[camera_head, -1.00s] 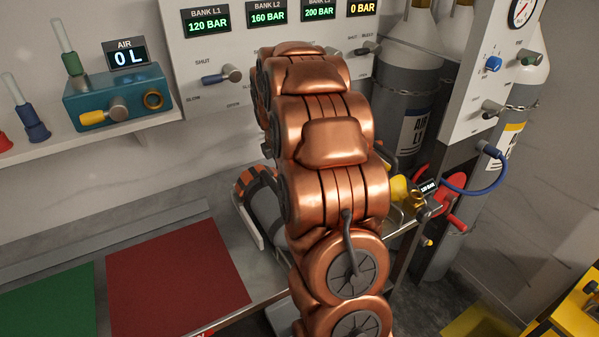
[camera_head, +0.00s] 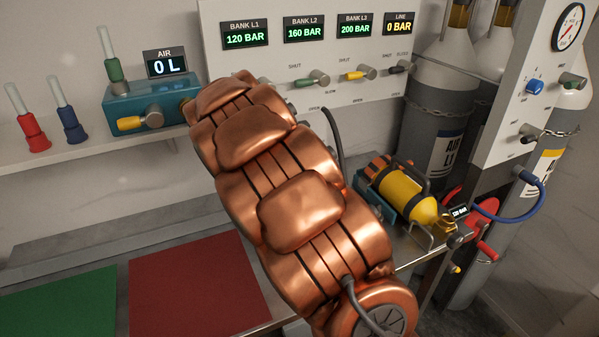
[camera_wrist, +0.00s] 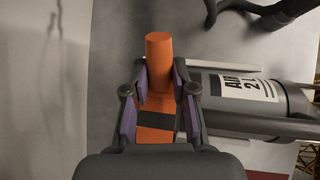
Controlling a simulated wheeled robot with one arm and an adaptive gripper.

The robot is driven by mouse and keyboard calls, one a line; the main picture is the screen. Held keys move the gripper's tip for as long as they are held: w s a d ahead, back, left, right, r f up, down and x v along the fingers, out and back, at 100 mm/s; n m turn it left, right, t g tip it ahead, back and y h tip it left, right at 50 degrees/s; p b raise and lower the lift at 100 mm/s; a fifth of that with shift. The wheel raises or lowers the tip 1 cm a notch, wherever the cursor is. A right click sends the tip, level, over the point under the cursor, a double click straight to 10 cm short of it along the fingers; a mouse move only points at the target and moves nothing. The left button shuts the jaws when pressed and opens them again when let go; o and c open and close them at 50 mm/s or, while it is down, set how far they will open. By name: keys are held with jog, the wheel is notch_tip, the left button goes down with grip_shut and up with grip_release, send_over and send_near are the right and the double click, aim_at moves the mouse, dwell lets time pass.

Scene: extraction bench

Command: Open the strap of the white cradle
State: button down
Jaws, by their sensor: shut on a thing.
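The white cradle (camera_wrist: 248,134) shows in the wrist view as pale rails along a grey cylinder (camera_wrist: 215,84) labelled AIR 2 L. An orange strap (camera_wrist: 152,134) with a dark patch lies at the cylinder's left end, with an upright orange tab (camera_wrist: 159,52) beside it. My gripper (camera_wrist: 160,82) has its purple-padded fingers on both sides of the orange tab, shut on it. Parts of the strap are hidden by the fingers and palm. In the head view my arm hides the white cradle, its cylinder and my gripper.
A teal cradle (camera_head: 362,190) holding a yellow cylinder (camera_head: 402,192) stands on the bench right of my arm. Red (camera_head: 190,285) and green (camera_head: 60,303) mats lie on the left. A valve panel (camera_head: 300,100) stands behind, and chained gas cylinders (camera_head: 440,115) stand at right.

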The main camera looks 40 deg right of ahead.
dwell(0.3)
jog(key=c, duration=0.9)
grip_release()
jog(key=shift+c, duration=0.2)
jog(key=shift+a, duration=0.1)
jog(key=v, duration=1.2)
